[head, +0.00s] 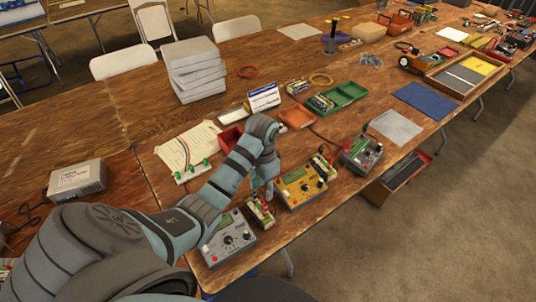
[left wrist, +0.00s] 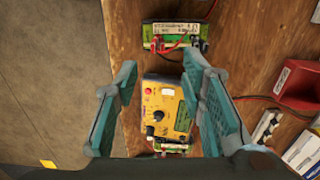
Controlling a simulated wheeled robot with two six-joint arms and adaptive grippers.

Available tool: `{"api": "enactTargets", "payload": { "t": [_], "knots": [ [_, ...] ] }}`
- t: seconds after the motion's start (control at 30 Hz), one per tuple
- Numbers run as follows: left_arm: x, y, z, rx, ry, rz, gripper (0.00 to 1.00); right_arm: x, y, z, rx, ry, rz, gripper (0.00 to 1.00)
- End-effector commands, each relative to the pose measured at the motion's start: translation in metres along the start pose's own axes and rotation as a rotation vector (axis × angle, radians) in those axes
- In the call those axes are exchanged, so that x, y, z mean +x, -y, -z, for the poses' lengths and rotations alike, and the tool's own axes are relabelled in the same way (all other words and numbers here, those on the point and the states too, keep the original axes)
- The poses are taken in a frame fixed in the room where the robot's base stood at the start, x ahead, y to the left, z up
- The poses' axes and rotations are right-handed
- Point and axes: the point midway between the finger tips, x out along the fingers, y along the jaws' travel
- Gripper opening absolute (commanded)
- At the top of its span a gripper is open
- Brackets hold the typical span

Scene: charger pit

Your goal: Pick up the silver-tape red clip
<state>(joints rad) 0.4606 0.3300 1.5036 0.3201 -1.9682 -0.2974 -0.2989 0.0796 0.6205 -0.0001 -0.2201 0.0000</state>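My left gripper (head: 264,190) points down over the row of chargers, just left of the yellow charger (head: 300,186). In the left wrist view its two fingers (left wrist: 160,64) are wide apart with nothing held, and the yellow charger (left wrist: 160,108) shows between them. A green-and-white battery pack (left wrist: 178,37) lies beyond the fingertips, with red and dark leads or clips on it. A small red shape (left wrist: 164,46) there may be a clip; I cannot make out silver tape. Another battery pack (left wrist: 172,146) is partly hidden at the bottom. My right gripper is not in view.
A grey charger (head: 230,238) and a battery pack (head: 260,211) stand near the front edge. A dark charger (head: 362,153) stands to the right. A red bin (head: 230,138) is partly behind my arm. White boxes (head: 194,70) are stacked farther back.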

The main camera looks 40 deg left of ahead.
Motion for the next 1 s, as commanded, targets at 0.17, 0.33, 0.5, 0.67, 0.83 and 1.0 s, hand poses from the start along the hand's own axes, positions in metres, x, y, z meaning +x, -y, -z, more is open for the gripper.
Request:
{"api": "enactTargets", "payload": {
  "t": [0.17, 0.33, 0.5, 0.67, 0.83, 1.0],
  "knots": [
    [0.045, -0.002, 0.001, 0.002, 0.002, -0.002, 0.37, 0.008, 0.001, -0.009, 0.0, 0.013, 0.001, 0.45],
    [0.066, -0.002, 0.001, 0.001, 0.001, -0.002, 0.37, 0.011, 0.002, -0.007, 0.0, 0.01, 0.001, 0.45],
    [0.099, -0.002, 0.002, 0.001, 0.001, -0.001, 0.37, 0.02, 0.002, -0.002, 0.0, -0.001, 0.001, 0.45],
    [0.105, -0.002, 0.002, 0.001, -0.001, 0.001, 0.37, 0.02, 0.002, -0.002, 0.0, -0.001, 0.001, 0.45],
    [0.104, -0.002, 0.002, 0.001, -0.001, 0.001, 0.25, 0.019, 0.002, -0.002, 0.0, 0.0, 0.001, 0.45],
    [0.104, -0.001, 0.002, 0.001, -0.001, 0.001, 0.0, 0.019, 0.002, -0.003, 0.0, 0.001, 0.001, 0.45]
  ]
}}
